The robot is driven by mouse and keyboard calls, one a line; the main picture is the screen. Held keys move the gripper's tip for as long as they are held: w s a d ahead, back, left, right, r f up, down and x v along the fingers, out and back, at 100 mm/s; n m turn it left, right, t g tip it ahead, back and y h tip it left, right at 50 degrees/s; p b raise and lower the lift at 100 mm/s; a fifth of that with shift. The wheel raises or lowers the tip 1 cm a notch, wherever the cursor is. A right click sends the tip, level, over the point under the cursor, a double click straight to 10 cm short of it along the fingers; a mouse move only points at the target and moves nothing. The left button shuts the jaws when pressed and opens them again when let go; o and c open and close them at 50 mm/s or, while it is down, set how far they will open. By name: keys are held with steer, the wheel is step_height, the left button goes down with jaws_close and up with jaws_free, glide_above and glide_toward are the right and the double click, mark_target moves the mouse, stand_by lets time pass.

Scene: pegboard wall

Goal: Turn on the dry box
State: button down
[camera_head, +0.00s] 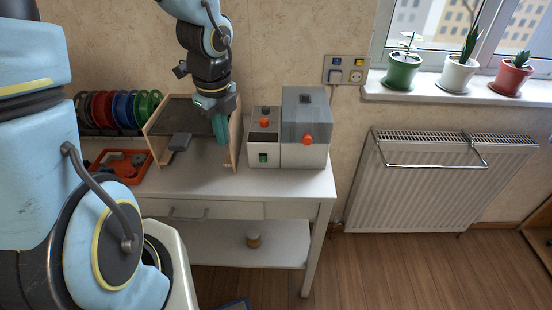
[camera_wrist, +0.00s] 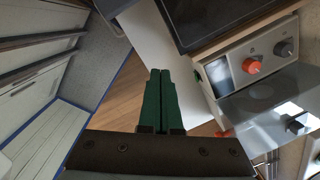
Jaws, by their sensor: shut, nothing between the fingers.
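The dry box (camera_head: 292,154) appears to be the white unit with a grey lid (camera_head: 302,103) on the right end of the table. Its left part is a control panel with an orange knob (camera_head: 265,123) and a green switch (camera_head: 263,157). Another orange knob (camera_head: 308,139) sits on the lid's front. My gripper (camera_head: 221,140) points down left of the panel, by the wooden frame's right side, apart from the switch. In the wrist view its green fingers (camera_wrist: 158,100) are shut and empty. There the panel's orange knob (camera_wrist: 252,65) is at right; the switch (camera_wrist: 197,75) is partly hidden.
A wooden-framed case (camera_head: 236,150) with a dark panel stands left of the dry box, close to my gripper. Coloured spools (camera_head: 100,108) and an orange tray (camera_head: 104,168) lie farther left. The table's front strip (camera_head: 210,184) is clear.

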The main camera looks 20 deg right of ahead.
mark_target(263, 159)
steer(key=s+d+f+m, duration=0.2)
steer(key=s+d+m, duration=0.2)
steer(key=d+m, duration=0.3)
steer(key=m, duration=0.4)
steer(key=shift+d, duration=0.2)
steer(key=shift+f, duration=0.2)
steer(key=f+b, duration=0.1)
steer(key=f, duration=0.2)
steer(key=f+b, duration=0.1)
steer(key=f, duration=0.2)
steer(key=f+b, duration=0.1)
steer(key=f, duration=0.2)
steer(key=shift+w+d+f, duration=0.15)
steer(key=shift+w+f, duration=0.05)
steer(key=shift+w, duration=0.15)
steer(key=shift+w+d+p, duration=0.15)
steer(key=shift+w+p, duration=0.15)
steer(key=shift+w+d+r+p, duration=0.35)
steer(key=shift+w+r+p, duration=0.3)
steer(key=shift+w, duration=0.2)
steer(key=shift+w+d+p, duration=0.3)
steer(key=shift+w, duration=0.25)
